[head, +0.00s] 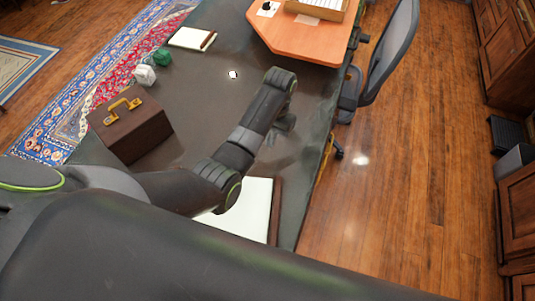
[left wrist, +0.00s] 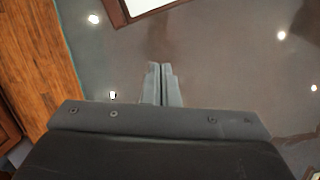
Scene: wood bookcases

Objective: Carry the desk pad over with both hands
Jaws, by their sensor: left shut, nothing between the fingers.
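A white pad with a brown edge strip (head: 258,205) lies on the dark desk, partly hidden behind my left arm; I take it for the desk pad. A white sheet with a brown border (left wrist: 140,6) shows at the top of the left wrist view, cut off by the frame. My left gripper (head: 284,123) hangs over the desk, beyond the pad and near the desk's right edge, mostly hidden under its wrist. In the left wrist view its fingers (left wrist: 163,84) are together and empty, apart from the white sheet. My right gripper is not in view.
The dark desk (head: 205,85) also bears a brown box with a yellow handle (head: 130,122), white and green dice (head: 145,75), and a smaller pad (head: 192,38). An orange wooden top (head: 305,42) and a grey chair (head: 388,50) stand behind.

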